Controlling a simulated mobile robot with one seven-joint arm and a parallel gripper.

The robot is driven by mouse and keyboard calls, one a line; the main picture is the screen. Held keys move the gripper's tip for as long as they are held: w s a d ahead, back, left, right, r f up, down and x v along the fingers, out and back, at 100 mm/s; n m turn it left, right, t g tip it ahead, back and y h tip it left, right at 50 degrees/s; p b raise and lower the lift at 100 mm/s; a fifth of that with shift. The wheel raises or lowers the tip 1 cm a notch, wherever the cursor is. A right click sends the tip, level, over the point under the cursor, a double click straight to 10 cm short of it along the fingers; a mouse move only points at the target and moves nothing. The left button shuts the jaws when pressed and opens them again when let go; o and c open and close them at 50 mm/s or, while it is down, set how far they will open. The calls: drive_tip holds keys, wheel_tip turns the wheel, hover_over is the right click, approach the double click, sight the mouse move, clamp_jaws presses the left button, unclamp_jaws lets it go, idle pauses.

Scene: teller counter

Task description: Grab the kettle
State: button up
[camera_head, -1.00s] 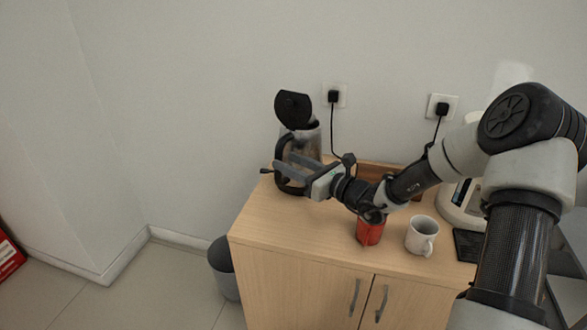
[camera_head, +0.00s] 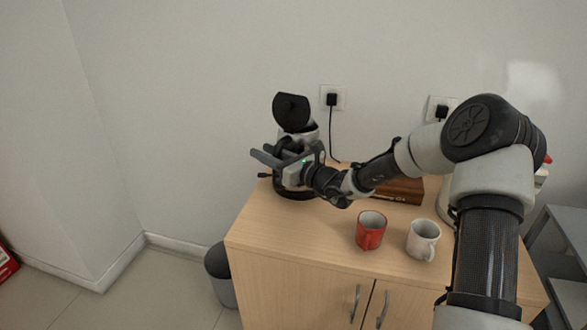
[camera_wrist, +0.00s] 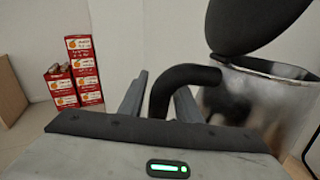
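The kettle (camera_head: 311,133) stands at the back left corner of the wooden cabinet top, with a steel body and its black lid (camera_head: 292,109) tilted up open. The wrist view shows its body (camera_wrist: 262,100) at the right and its black curved handle (camera_wrist: 185,74) in the middle. My gripper (camera_head: 268,150) is at the kettle's handle side and hides much of its lower part in the head view. In the wrist view its two fingers are apart, one on each side of the handle, with a gap visible on the left.
A red mug (camera_head: 371,232) and a white mug (camera_head: 423,240) stand near the front of the cabinet top (camera_head: 300,228). A brown wooden box (camera_head: 400,190) lies behind, under my arm. A bin (camera_head: 218,273) stands left of the cabinet. Red boxes (camera_wrist: 84,70) stand on the floor beyond.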

clamp_jaws()
idle(1.1)
drive_tip(key=shift+w+r, duration=0.1)
drive_tip(key=shift+r, duration=0.1)
